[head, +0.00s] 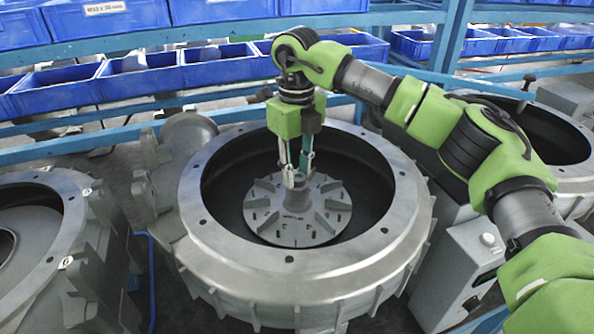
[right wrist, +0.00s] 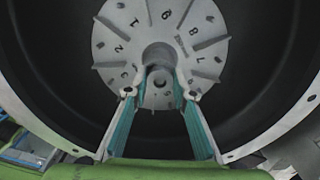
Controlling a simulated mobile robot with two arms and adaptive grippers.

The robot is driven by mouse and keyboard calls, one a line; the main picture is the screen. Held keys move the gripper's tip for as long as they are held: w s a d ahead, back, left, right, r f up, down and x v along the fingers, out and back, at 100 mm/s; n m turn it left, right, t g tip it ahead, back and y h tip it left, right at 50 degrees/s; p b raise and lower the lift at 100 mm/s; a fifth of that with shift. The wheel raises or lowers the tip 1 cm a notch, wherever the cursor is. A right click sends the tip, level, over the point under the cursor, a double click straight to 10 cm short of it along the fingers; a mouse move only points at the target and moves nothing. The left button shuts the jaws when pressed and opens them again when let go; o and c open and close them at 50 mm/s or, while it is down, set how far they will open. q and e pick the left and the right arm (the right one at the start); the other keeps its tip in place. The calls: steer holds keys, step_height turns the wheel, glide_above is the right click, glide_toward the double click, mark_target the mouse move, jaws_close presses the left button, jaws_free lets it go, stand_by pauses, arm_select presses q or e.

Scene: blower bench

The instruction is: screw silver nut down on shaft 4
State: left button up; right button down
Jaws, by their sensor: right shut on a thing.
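My right gripper (head: 297,177) reaches down into the middle blower housing (head: 205,238), with its fingertips just above the bladed disc (head: 290,229) and beside its raised centre hub. In the right wrist view the gripper (right wrist: 161,92) is shut on a small grey round piece with a dark hole, seemingly the silver nut (right wrist: 161,97). The disc (right wrist: 118,22), with raised numbers and ribs, lies beyond it. The fingers partly hide the hub, and I cannot tell whether the nut touches the shaft. My left gripper is not in view.
A second grey housing (head: 62,215) stands at the left and another (head: 548,130) at the right. A grey control box (head: 465,265) stands right of the middle housing. Blue bins (head: 130,78) line the rack behind. The middle housing's rim surrounds my gripper.

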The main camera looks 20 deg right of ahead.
steer(key=m, duration=0.3)
steer(key=m+b, duration=0.1)
steer(key=m, duration=0.2)
steer(key=shift+s+a+f, duration=0.15)
steer(key=shift+a+f, duration=0.05)
steer(key=m+b, duration=0.1)
steer(key=m, duration=0.5)
steer(key=shift+b, duration=0.4)
steer(key=m+b, duration=0.1)
steer(key=m, duration=0.5)
steer(key=shift+f+m+b, duration=0.1)
steer(key=shift+m+b, duration=0.2)
steer(key=shift+b, duration=0.05)
steer(key=m+b, duration=0.1)
steer(key=m, duration=0.4)
steer(key=shift+s, duration=0.1)
steer(key=shift+m+b, duration=0.35)
steer(key=shift+m, duration=0.25)
steer(key=c, duration=2.1)
jaws_free()
steer(key=shift+o, duration=0.4)
steer(key=shift+a+r, duration=0.25)
steer(key=shift+a, duration=0.1)
steer(key=shift+d, duration=0.1)
